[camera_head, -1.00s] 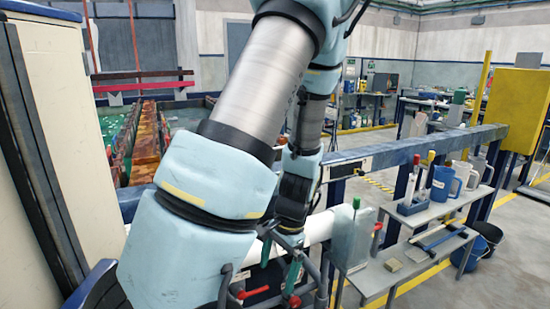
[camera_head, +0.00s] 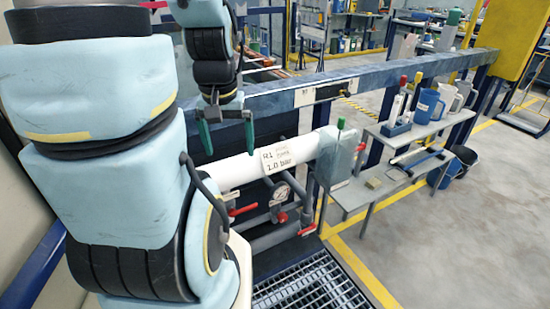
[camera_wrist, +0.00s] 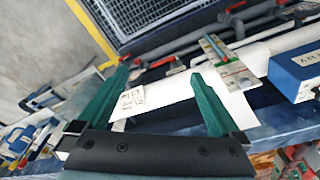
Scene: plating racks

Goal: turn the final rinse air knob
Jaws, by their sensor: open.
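Which part is the final rinse air knob I cannot tell for certain. In the head view, a white pipe (camera_head: 240,172) carries a label (camera_head: 276,158) reading "R1" and "1.0 bar". Below it are a round gauge (camera_head: 281,194) and red valve handles (camera_head: 243,210). A green-topped knob (camera_head: 340,124) stands on the grey block at the pipe's right end. My gripper (camera_head: 229,152) is open and empty, its green fingers pointing down just above or before the pipe. In the wrist view, my gripper (camera_wrist: 160,72) spreads over the white pipe (camera_wrist: 180,95), with the label (camera_wrist: 128,99) between its fingers.
A blue rail (camera_head: 380,75) runs behind the pipe. A shelf (camera_head: 425,128) at right holds a blue jug (camera_head: 427,106) and tools. A floor grating (camera_head: 310,287) lies below the pipes. A blue box (camera_wrist: 298,70) shows at the wrist view's right.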

